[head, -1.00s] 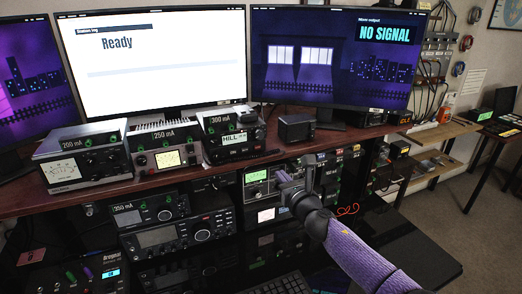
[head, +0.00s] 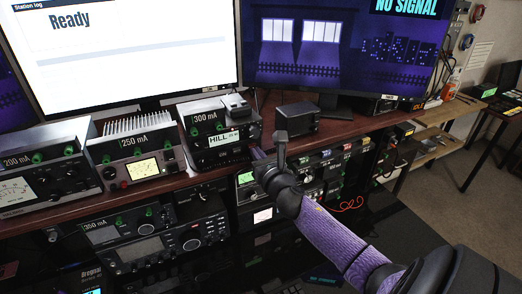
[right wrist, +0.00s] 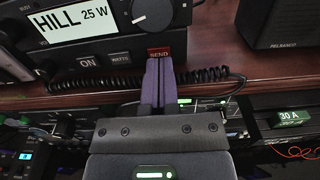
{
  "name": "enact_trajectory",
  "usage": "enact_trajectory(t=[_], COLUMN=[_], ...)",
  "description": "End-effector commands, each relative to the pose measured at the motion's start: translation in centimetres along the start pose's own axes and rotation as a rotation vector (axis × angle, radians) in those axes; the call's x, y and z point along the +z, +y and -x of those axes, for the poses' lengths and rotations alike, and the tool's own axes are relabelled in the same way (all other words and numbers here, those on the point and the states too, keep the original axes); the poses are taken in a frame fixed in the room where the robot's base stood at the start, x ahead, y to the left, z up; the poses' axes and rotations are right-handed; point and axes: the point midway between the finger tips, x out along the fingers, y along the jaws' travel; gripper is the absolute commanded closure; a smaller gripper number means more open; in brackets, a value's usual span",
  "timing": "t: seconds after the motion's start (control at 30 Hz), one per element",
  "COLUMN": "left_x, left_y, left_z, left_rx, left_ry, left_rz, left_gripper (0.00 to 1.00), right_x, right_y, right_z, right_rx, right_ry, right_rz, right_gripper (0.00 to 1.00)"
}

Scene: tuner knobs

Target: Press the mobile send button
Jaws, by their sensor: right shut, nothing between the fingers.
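The mobile radio (head: 219,138) is a dark box with a lit "HILL" display on the desk shelf. In the right wrist view its display (right wrist: 75,22) reads "HILL 25 W". The red SEND button (right wrist: 159,53) is at the lower right of its front, beside the WATTS button (right wrist: 119,57) and ON button (right wrist: 88,62). My right gripper (right wrist: 159,64) is shut and empty, its purple fingertips at the lower edge of the SEND button; I cannot tell whether they touch. In the head view the right gripper (head: 257,153) is at the radio's lower right corner. My left gripper is not in view.
A black coiled cord (right wrist: 205,76) runs along the shelf behind the fingers. A small black speaker (head: 297,118) stands right of the radio. A 250 mA meter unit (head: 137,155) stands to its left. More radios (head: 150,243) fill the rack below the shelf.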

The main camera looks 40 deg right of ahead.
Motion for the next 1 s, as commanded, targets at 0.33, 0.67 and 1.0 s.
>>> enact_trajectory(t=[0.33,0.67,1.0], left_x=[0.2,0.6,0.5], left_y=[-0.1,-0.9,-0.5], left_z=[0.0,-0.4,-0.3], left_rx=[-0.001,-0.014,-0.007], left_ry=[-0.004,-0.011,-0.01], left_rz=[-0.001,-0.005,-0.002], left_gripper=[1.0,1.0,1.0], right_x=[0.0,0.0,0.4], right_y=[0.3,0.2,0.1], right_z=[0.1,-1.5,-1.6], right_rx=[-0.002,-0.003,-0.005], right_ry=[0.001,-0.003,-0.009], right_rz=[0.001,0.002,0.001], right_gripper=[1.0,1.0,1.0])
